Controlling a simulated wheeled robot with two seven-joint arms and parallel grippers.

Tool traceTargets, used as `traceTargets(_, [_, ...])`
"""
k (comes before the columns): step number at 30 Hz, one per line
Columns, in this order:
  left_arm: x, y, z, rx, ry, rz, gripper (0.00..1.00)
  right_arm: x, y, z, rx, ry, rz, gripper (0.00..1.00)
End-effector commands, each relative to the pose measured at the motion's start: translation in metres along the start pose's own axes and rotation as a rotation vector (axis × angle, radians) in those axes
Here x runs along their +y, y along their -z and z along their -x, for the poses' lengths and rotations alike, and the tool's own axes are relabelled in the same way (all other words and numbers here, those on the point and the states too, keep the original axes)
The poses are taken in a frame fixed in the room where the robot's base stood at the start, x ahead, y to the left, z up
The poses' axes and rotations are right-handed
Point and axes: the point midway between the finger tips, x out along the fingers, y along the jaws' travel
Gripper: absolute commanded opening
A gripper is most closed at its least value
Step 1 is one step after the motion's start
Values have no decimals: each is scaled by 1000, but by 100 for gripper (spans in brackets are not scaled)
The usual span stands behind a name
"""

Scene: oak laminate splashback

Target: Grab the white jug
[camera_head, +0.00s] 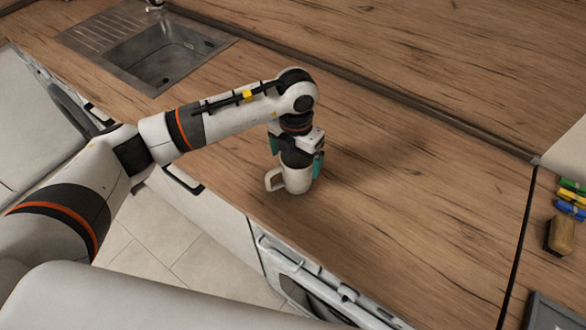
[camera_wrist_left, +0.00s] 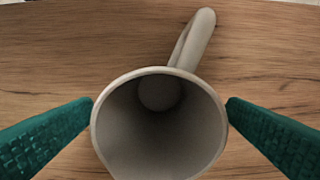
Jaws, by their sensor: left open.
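The white jug (camera_head: 297,183) stands upright on the wooden worktop near its front edge, its handle to the left in the head view. In the left wrist view the jug (camera_wrist_left: 160,125) is seen from above, empty inside, with its handle toward the top. My left gripper (camera_head: 297,166) points down over the jug. Its teal fingers are open, one on each side of the jug, and they show in the left wrist view (camera_wrist_left: 160,125) with the rim between them. Whether either finger touches the wall is hard to tell. My right gripper is not in view.
A metal sink (camera_head: 160,58) is set into the worktop at the upper left. A wooden block (camera_head: 560,235) and several coloured items (camera_head: 571,198) lie at the far right. The worktop (camera_head: 430,200) right of the jug is clear.

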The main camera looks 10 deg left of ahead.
Motion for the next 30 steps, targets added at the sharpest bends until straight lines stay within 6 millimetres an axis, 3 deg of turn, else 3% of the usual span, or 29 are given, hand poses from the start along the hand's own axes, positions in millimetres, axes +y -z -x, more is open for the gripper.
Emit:
traceTargets(8, [1, -4, -34, -5, -1, 0, 96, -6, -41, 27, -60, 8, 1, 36])
traceTargets(13, [1, -3, -50, 0, -2, -1, 96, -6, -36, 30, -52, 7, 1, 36])
traceTargets(20, [0, -3, -52, 1, -1, -2, 96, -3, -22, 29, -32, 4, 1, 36])
traceTargets(30, [0, -3, -52, 1, -2, -1, 40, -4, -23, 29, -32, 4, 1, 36])
